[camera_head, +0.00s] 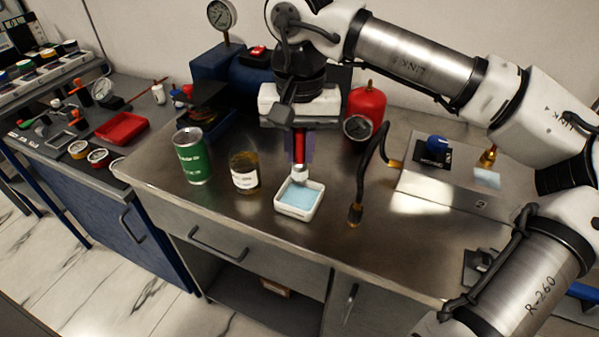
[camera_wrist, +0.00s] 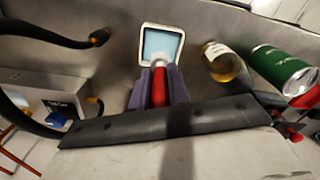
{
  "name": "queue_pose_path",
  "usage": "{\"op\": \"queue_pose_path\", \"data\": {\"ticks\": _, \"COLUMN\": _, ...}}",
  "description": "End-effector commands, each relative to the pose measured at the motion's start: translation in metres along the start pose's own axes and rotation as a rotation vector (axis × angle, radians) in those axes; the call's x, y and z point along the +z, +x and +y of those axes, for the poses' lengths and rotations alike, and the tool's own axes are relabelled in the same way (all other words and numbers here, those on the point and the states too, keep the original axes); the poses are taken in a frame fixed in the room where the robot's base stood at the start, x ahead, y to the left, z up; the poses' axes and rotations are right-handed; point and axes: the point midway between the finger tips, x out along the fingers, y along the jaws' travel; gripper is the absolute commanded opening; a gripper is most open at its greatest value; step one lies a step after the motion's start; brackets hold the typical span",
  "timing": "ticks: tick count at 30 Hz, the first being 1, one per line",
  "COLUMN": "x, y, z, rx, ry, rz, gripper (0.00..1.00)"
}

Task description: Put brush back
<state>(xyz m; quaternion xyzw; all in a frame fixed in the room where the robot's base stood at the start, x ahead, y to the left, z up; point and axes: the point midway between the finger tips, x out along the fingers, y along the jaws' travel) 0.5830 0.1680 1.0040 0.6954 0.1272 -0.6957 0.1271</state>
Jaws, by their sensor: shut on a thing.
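My gripper (camera_head: 299,148) points down over the workbench and is shut on the brush (camera_head: 299,146), which has a red handle and a pale lower end. The brush is roughly upright, its lower end at the back edge of a small white square dish (camera_head: 280,208) with a light blue inside. I cannot tell whether the two touch. In the wrist view, the purple-grey fingers of my gripper (camera_wrist: 159,88) flank the red handle of the brush (camera_wrist: 159,86). The dish (camera_wrist: 143,57) lies just beyond, and the brush's tip overlaps its near edge.
A green can (camera_head: 193,157) and an amber jar (camera_head: 244,173) stand left of the dish. A black hose (camera_head: 361,180) with a brass end is close on the right. A red tank with a gauge (camera_head: 366,112) stands behind. The bench front is clear.

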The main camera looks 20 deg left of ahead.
Motion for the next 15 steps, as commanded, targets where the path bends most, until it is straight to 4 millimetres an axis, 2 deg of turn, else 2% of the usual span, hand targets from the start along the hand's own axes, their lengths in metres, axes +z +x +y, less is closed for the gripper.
{"op": "queue_pose_path", "data": {"ticks": 3, "x": 0.0, "y": 0.014, "z": 0.0, "rx": 0.0, "ry": 0.0, "rz": 0.0, "gripper": 0.0}}
{"op": "queue_pose_path", "data": {"ticks": 8, "x": 0.0, "y": 0.024, "z": 0.001, "rx": 0.001, "ry": 0.0, "rz": 0.0, "gripper": 0.0}}
{"op": "queue_pose_path", "data": {"ticks": 15, "x": 0.0, "y": 0.057, "z": 0.0, "rx": 0.0, "ry": -0.001, "rz": -0.001, "gripper": 0.0}}
